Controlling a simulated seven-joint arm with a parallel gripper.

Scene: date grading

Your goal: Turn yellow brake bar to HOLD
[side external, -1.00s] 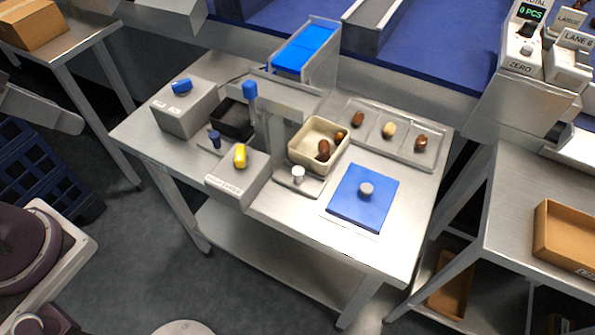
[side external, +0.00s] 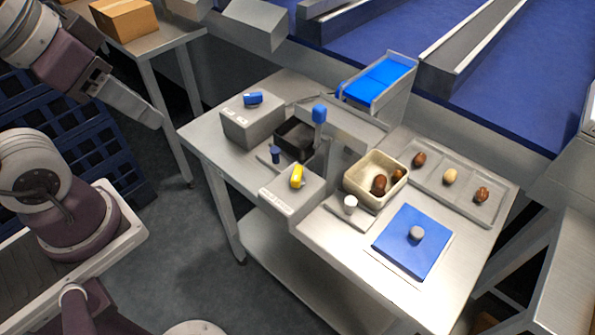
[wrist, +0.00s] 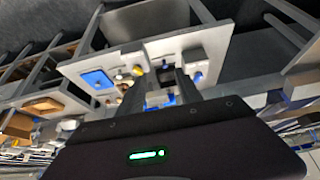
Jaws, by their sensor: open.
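The yellow brake bar (side external: 297,176) sits on top of a grey box (side external: 291,197) at the table's front edge. The box's label is too small to read. The bar also shows small in the wrist view (wrist: 138,71), beyond the fingers. My gripper (wrist: 160,88) is open and empty in the wrist view. In the side view my arm is at the upper left, its end (side external: 152,117) off the table and well apart from the bar.
A blue-topped post (side external: 320,114) stands behind the bar. A grey box with a blue knob (side external: 253,98) is to its left. A beige bin (side external: 376,182) with dates, a white knob (side external: 350,204) and a blue plate (side external: 412,242) are to its right. A date tray (side external: 460,195) lies behind.

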